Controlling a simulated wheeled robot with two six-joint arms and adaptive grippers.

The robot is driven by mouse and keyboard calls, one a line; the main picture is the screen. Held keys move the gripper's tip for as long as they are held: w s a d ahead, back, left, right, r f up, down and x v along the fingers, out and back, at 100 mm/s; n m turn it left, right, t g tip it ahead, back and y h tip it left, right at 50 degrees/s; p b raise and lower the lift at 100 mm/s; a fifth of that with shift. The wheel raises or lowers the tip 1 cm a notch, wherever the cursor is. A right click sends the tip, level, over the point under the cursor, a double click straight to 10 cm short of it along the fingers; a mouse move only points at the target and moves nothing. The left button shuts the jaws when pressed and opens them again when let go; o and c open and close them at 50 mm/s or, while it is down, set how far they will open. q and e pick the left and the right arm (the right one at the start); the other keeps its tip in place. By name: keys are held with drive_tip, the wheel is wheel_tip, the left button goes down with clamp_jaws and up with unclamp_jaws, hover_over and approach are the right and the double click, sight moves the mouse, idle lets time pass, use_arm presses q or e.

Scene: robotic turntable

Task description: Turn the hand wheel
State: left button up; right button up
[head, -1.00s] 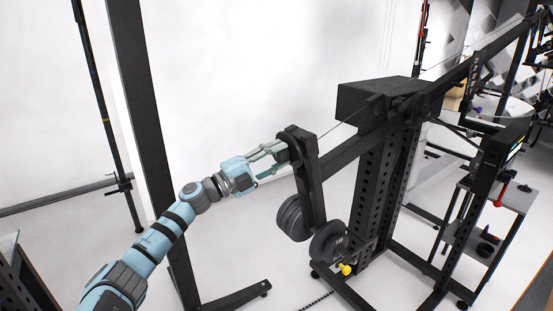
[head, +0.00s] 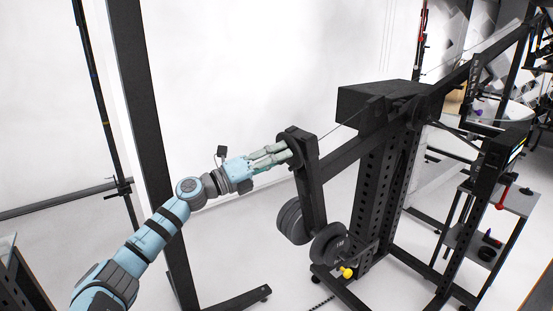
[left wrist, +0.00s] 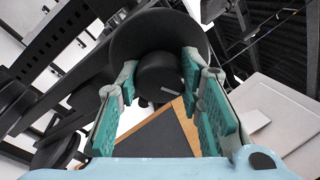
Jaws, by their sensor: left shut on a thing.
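The hand wheel (head: 298,138) is a dark disc on the upper left end of the black weighted machine. The left wrist view shows its round black disc (left wrist: 150,35) with a thick black knob (left wrist: 163,76) sticking out towards me. My left gripper (head: 287,153), on a pale blue arm, reaches it from the left. Its teal-padded fingers (left wrist: 160,68) lie on both sides of the knob and are shut on it. In the head view the fingers hide most of the knob. My right gripper is not in view.
Below the wheel, a black bar (head: 312,195) carries dark weight plates (head: 329,243). A perforated black column (head: 383,190) stands to the right, and a black post (head: 143,130) stands behind my arm. A shelf stand (head: 480,215) is at the right. The white floor between is mostly clear.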

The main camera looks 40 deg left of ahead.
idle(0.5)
use_arm(q)
drive_tip(key=o, duration=1.2)
drive_tip(key=shift+c, duration=0.2)
